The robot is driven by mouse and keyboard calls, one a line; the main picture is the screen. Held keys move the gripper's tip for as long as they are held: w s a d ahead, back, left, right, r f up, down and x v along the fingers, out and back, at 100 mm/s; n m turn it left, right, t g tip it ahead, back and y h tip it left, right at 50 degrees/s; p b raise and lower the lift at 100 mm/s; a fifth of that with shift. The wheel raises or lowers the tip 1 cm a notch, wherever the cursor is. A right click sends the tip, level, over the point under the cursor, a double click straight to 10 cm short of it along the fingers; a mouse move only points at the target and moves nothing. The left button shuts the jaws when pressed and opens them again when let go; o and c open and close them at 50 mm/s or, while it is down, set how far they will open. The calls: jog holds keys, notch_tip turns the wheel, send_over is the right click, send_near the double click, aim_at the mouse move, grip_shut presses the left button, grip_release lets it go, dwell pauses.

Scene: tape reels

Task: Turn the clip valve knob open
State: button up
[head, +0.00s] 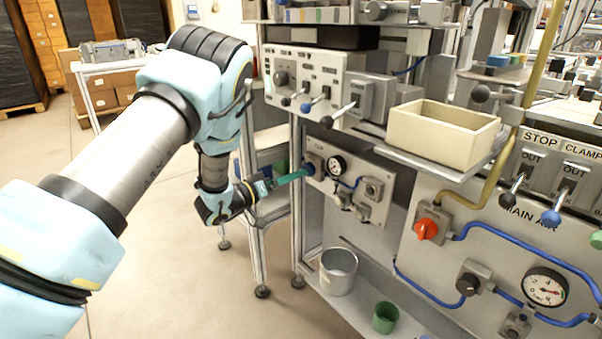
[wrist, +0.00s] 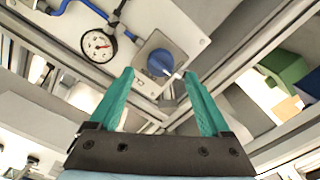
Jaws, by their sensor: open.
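The clip valve knob (wrist: 160,62) is blue and round on a grey square plate, with a pale pointer mark toward its lower right. In the wrist view it lies between and just beyond the tips of my gripper (wrist: 158,74). The two teal fingers are spread apart with nothing held, and I cannot tell whether they touch the knob. In the head view my gripper (head: 305,170) reaches the left end of the small valve panel (head: 380,217), where the fingers mostly hide the knob.
A pressure gauge (wrist: 99,45) sits beside the knob, with blue hoses near it. A beige bin (head: 440,137) stands on a shelf above right. A red main air knob (head: 427,229) is on the lower right panel. A metal bucket (head: 338,272) and green cup (head: 385,317) stand below.

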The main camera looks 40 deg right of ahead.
jog(key=shift+d, duration=1.95)
jog(key=shift+s, duration=0.1)
jog(key=shift+c, duration=0.4)
grip_shut()
jog(key=shift+m, duration=0.3)
jog(key=shift+f+m+b, duration=0.1)
jog(key=shift+m+b, duration=6.05)
jog(key=shift+m, duration=2.45)
